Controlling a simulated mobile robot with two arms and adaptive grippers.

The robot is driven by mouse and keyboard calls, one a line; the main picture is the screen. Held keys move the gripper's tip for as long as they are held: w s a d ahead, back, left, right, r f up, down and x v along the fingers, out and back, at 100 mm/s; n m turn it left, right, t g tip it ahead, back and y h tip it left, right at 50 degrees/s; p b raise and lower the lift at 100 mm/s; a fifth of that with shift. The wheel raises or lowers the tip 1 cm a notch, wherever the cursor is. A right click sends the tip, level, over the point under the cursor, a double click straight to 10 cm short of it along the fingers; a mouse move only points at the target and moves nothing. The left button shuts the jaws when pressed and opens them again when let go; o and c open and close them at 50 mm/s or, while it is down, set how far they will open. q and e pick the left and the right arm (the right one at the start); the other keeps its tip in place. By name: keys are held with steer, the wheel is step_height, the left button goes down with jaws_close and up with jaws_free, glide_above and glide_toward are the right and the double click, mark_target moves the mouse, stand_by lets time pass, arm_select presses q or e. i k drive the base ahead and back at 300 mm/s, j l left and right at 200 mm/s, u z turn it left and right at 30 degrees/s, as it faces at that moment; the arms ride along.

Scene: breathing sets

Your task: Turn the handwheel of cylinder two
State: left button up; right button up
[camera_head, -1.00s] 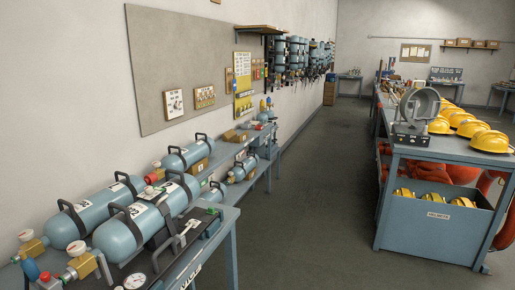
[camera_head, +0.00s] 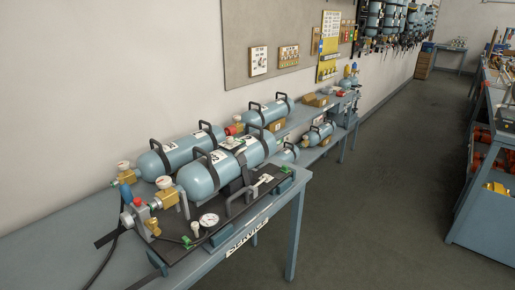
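Several blue cylinders with black carry handles lie on the bench along the left wall. The front cylinder (camera_head: 199,180) lies on a black service board (camera_head: 205,232), strapped down, with its brass valve at the near left end. A round, pale-topped handwheel (camera_head: 164,183) sits on that valve. Behind it, a second cylinder (camera_head: 176,154) has its own brass valve and pale handwheel (camera_head: 122,166). A third cylinder (camera_head: 270,112) lies farther back. White labels are on the cylinders, but their numbers are too small to read surely. Neither of my grippers is in view.
The board carries a pressure gauge (camera_head: 208,220), a blue-and-red-capped fitting (camera_head: 138,212) and a hose (camera_head: 107,262). The bench (camera_head: 80,220) has a SERVICE sign on its front edge. A clear grey floor aisle (camera_head: 375,200) separates it from another bench (camera_head: 485,225) on the right.

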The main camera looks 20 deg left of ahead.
mark_target(163, 182)
steer(key=u, duration=1.25)
steer(key=i+l+z, duration=0.15)
steer(key=i+l, duration=0.4)
steer(key=i, duration=0.15)
